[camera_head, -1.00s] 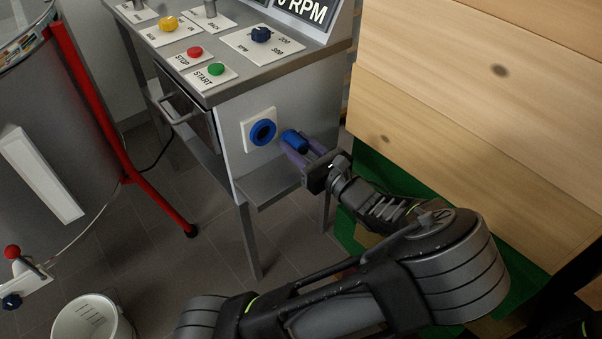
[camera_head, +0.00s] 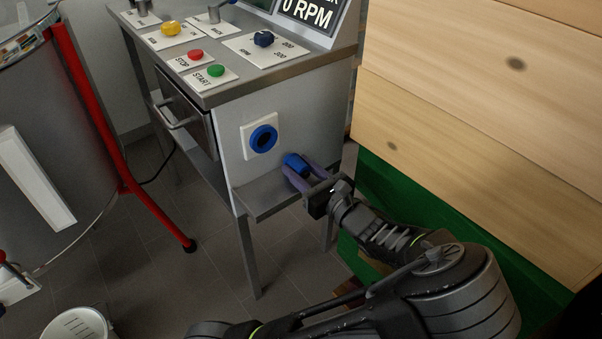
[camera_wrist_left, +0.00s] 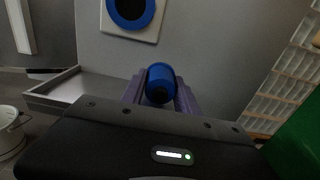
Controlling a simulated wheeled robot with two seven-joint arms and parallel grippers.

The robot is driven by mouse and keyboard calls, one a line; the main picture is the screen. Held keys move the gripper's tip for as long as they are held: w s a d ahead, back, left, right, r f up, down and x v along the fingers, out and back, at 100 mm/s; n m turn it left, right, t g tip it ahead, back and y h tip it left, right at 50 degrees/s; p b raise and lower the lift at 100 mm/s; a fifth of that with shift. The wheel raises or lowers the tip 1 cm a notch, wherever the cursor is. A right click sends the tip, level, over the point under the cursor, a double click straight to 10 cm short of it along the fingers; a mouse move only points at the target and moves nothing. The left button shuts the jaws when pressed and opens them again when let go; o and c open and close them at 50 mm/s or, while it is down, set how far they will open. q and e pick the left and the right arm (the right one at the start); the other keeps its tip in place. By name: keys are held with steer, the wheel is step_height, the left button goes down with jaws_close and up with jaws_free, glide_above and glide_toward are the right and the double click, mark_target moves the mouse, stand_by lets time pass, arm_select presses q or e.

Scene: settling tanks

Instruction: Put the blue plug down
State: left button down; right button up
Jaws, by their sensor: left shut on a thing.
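The blue plug (camera_head: 296,164) is held between the purple fingers of my left gripper (camera_head: 297,174). In the left wrist view the plug (camera_wrist_left: 160,84) sits between the two fingers (camera_wrist_left: 160,92), its round end facing the camera. The plug is in front of the console's side, over or close to the small metal shelf (camera_head: 262,204); I cannot tell whether it touches the shelf. The blue round socket (camera_head: 263,139) on its white plate is above and left of the plug, apart from it, and is empty. My right gripper is not seen.
The console (camera_head: 230,90) carries a green START button (camera_head: 216,70), a red STOP button (camera_head: 195,54) and knobs. Wooden boards (camera_head: 490,90) stand close on the right. A tank with a red leg (camera_head: 150,209) and a white bucket (camera_head: 78,324) are at the left.

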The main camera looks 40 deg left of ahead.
arm_select(q)
steer(key=shift+f, duration=0.55)
steer(key=c, duration=0.9)
jaws_free()
steer(key=shift+f, duration=0.1)
steer(key=shift+r, duration=0.65)
steer(key=shift+p+v, duration=1.7)
steer(key=shift+v, duration=4.3)
